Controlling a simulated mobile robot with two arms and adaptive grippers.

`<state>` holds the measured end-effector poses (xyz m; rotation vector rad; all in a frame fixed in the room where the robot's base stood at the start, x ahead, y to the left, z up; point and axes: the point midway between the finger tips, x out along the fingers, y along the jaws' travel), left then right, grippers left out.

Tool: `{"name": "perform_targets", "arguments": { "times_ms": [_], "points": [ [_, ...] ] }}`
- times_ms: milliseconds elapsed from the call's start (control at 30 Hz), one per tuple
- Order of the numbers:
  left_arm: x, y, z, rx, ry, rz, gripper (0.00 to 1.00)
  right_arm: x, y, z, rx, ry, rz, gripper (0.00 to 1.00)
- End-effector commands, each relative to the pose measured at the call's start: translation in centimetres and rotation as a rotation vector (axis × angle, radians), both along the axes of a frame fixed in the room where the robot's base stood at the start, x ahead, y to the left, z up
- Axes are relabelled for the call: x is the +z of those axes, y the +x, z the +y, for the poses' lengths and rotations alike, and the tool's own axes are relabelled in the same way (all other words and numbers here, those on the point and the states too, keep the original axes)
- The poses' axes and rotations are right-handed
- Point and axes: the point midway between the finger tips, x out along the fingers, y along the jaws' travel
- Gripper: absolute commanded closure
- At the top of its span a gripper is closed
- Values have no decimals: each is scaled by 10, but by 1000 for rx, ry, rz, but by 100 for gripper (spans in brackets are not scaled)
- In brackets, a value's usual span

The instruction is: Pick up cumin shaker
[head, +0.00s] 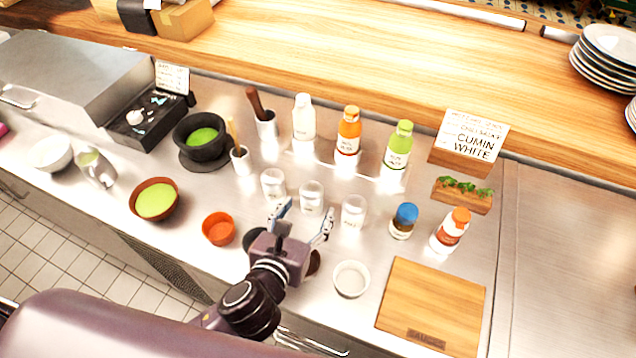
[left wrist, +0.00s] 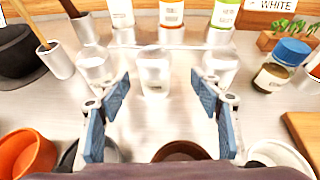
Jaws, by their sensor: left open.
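Three clear shakers with pale contents stand upright in a row: a left one (head: 273,184), a middle one (head: 311,198) and a right one (head: 353,212). Their labels are too small to read, so I cannot tell which is cumin. My left gripper (head: 304,217) is open and empty just in front of the row. In the left wrist view, the middle shaker (left wrist: 154,72) stands beyond and between the open fingers (left wrist: 160,98), apart from them. The left shaker (left wrist: 95,67) and right shaker (left wrist: 219,68) stand to either side. My right gripper is out of view.
A blue-capped jar (head: 403,221) and an orange-capped bottle (head: 450,230) stand to the right. Three squeeze bottles, including an orange one (head: 348,135), stand behind. An orange bowl (head: 218,229), a white bowl (head: 351,279) and a cutting board (head: 432,305) are near the front. A sign (head: 472,135) reads "CUMIN WHITE".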

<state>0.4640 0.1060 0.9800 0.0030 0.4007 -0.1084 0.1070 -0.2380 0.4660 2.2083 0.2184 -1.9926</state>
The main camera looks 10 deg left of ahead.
Motion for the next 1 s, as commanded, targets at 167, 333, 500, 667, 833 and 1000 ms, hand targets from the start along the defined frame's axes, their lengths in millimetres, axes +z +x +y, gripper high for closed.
{"name": "perform_targets", "arguments": {
  "times_ms": [167,333,500,667,833,1000],
  "points": [
    [-5,17,-1,2,1,-2,41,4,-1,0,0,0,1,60],
    [-9,31,0,2,-2,-1,41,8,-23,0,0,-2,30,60],
    [-15,54,3,3,-1,0,41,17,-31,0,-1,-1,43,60],
    [-23,68,1,1,-2,0,41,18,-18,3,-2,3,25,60],
    [-26,72,0,0,-2,1,41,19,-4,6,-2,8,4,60],
    [-26,72,0,-1,-1,1,44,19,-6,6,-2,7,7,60]
  ]
}}
